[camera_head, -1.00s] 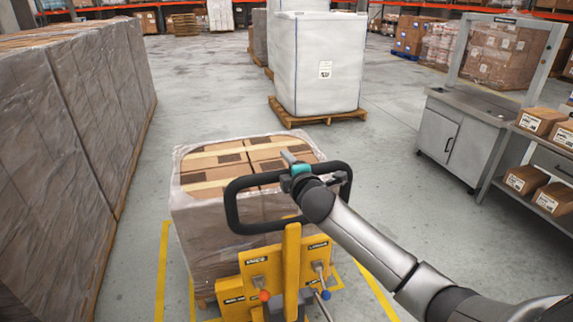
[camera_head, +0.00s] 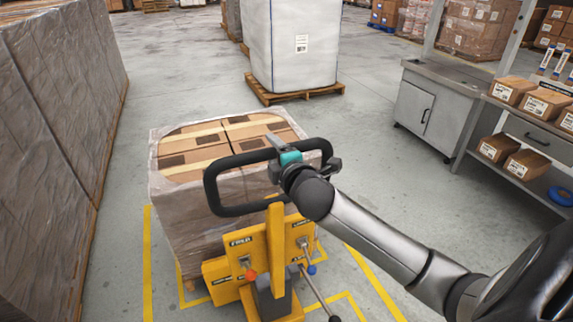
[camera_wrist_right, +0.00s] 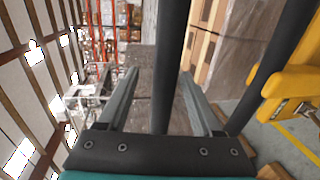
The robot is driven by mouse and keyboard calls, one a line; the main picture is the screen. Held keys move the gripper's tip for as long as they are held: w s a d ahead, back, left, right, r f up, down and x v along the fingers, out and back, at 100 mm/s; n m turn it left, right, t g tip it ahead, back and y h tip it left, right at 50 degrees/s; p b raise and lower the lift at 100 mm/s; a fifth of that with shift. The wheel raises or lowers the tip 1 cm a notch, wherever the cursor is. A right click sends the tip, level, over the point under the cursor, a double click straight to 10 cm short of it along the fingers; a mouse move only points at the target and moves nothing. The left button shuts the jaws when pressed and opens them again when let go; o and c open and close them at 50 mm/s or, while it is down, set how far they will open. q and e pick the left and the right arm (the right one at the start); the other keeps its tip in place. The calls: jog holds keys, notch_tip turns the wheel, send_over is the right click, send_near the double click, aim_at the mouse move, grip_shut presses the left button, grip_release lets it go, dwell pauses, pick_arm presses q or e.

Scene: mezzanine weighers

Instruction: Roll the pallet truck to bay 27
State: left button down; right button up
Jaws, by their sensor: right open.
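The yellow pallet truck (camera_head: 275,245) stands in front of me, with a black loop handle (camera_head: 212,190) on top. A wrapped load of brown cartons (camera_head: 185,225) sits just beyond its yellow body. My right gripper (camera_head: 279,148) is at the top bar of the handle, reached by my arm from the right. In the right wrist view its two fingers (camera_wrist_right: 162,100) are apart, with a dark handle bar (camera_wrist_right: 172,60) between them. I cannot tell whether they touch it. I see no bay number I can read. My left gripper is not in view.
A tall wrapped stack (camera_head: 50,130) lines the left side. A white bulk bag (camera_head: 290,45) on a wooden pallet (camera_head: 315,93) stands ahead. A grey cabinet (camera_head: 425,105) and a shelf with small cartons (camera_head: 510,92) are at the right. Yellow floor lines (camera_head: 147,260) flank the load. Open floor lies between.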

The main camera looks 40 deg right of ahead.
jog(key=v, duration=0.8)
jog(key=p+x, duration=0.7)
jog(key=x, duration=0.5)
jog(key=shift+f+p, duration=0.3)
jog(key=shift+p, duration=0.1)
dwell(0.7)
jog(key=shift+w, duration=0.1)
grip_shut()
dwell(0.4)
dwell(0.9)
